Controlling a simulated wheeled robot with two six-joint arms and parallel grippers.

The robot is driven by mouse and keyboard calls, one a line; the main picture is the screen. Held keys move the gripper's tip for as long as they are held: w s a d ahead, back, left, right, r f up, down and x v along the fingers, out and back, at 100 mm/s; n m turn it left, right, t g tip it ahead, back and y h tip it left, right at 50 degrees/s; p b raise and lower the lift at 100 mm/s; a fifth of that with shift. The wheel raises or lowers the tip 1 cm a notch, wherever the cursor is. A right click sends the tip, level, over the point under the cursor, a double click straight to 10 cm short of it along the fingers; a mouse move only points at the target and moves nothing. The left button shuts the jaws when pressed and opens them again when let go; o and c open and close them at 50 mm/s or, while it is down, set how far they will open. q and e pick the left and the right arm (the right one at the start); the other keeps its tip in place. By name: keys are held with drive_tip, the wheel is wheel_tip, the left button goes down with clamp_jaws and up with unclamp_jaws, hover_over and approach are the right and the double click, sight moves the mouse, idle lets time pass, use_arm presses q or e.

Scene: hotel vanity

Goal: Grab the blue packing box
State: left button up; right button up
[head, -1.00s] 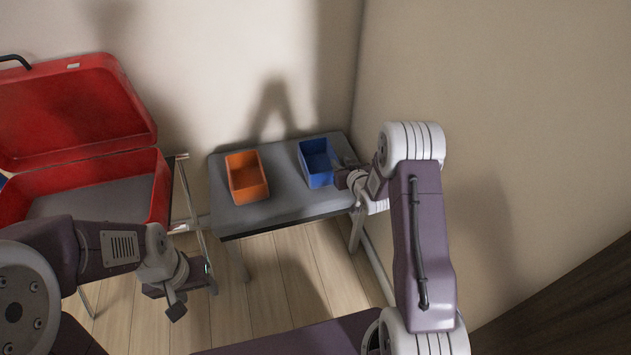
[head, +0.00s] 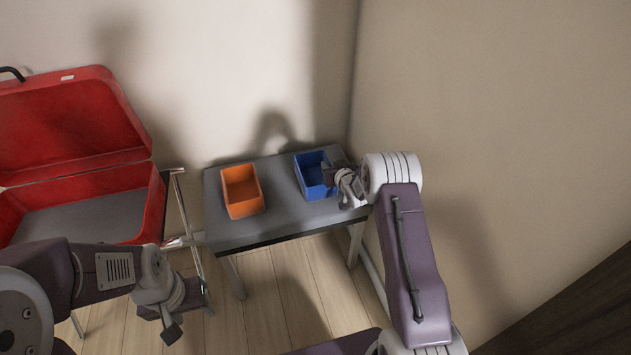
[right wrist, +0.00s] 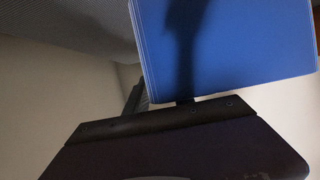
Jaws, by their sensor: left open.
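The blue packing box (head: 311,178) stands open-topped on the right part of the grey table. My right gripper (head: 330,174) is at its right side, over or against the near right wall; I cannot tell whether it touches. In the right wrist view a wall of the blue box (right wrist: 235,45) fills the upper right, very close to the dark gripper body, with a shadow across it. The right fingers are mostly hidden, so their opening is unclear. My left gripper (head: 188,314) is open and empty at the lower left, over the floor in front of the table.
An orange box (head: 242,191) stands on the left of the grey table (head: 275,222), with a bare gap between the boxes. An open red suitcase (head: 85,190) sits on a metal-framed rack at the left. Walls stand close behind and to the right of the table.

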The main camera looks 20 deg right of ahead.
clamp_jaws()
drive_tip(key=shift+r, duration=0.1)
idle(1.2)
